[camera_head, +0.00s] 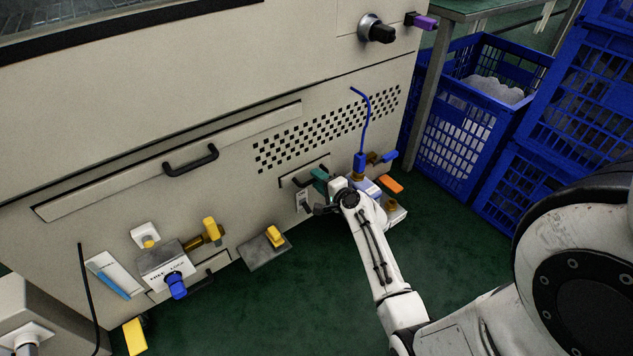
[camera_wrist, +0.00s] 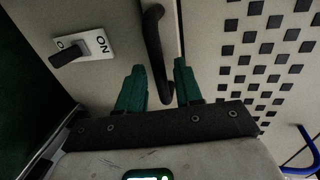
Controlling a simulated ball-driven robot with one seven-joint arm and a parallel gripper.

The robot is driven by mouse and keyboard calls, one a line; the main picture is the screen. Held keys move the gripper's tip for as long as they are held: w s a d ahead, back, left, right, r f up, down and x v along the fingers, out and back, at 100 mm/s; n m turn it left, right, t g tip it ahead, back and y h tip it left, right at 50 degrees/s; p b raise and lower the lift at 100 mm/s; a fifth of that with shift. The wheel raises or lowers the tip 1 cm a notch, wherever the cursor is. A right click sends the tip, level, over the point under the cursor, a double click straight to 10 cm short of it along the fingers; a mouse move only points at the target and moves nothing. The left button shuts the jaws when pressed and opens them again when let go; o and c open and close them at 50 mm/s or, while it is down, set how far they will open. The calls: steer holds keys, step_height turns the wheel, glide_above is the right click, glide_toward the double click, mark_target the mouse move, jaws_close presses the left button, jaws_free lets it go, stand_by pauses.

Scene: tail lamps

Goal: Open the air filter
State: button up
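A black handle (camera_head: 302,181) sits on a small pale panel low on the beige machine, below the checkered vent holes (camera_head: 325,130). No label marks this panel as the air filter. In the wrist view the handle (camera_wrist: 155,50) is a bent black bar, and its near end lies between my two teal fingertips. My gripper (camera_wrist: 160,85) is open, with a finger on each side of the handle and gaps showing. In the head view my gripper (camera_head: 321,184) is at the right end of the handle and hides part of it.
A blue hose (camera_head: 366,120) and yellow fitting are just right of my gripper. Blue crates (camera_head: 455,140) stand at the right. A FREE/LOCK box (camera_head: 163,262) with a blue knob is at lower left. Green floor in front is clear.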

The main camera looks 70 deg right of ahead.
steer(key=shift+w+d+f, duration=0.15)
steer(key=shift+w+d, duration=0.2)
steer(key=shift+w, duration=0.25)
steer(key=shift+c, duration=0.3)
jaws_close()
